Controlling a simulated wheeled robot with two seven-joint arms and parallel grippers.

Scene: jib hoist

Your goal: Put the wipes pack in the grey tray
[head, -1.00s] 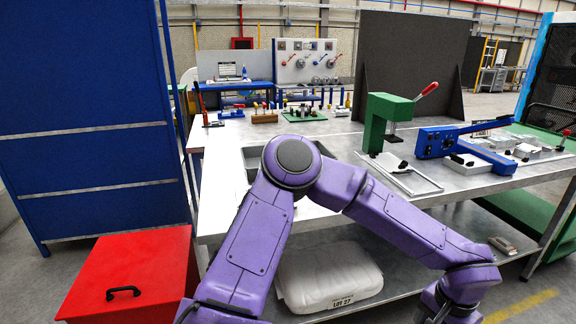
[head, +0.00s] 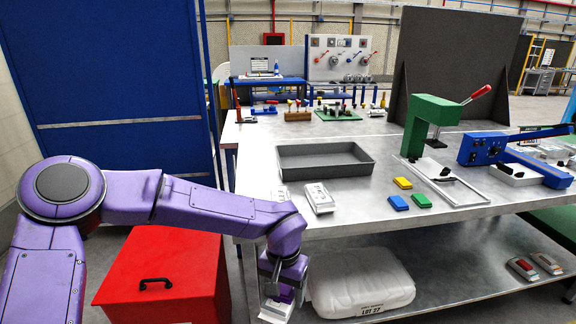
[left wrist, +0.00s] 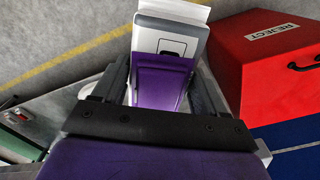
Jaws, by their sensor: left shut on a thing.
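My left gripper (head: 282,288) is in front of the bench's near left part, below the top's edge. It is shut on the wipes pack (head: 276,309), a white and purple pack with a white sheet at its end. In the left wrist view the pack (left wrist: 166,45) sits between the two fingers, clear of other things. The grey tray (head: 326,172), shallow and rectangular, stands on the bench top, beyond and above the gripper in the head view. It looks empty. My right gripper is not in view.
A white pack (head: 319,198) lies in front of the tray. Small yellow (head: 402,183), blue (head: 398,202) and green (head: 421,201) blocks lie to its right, near a green press (head: 434,112). A red reject bin (head: 165,270) stands left, a white sack (head: 360,284) below the top.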

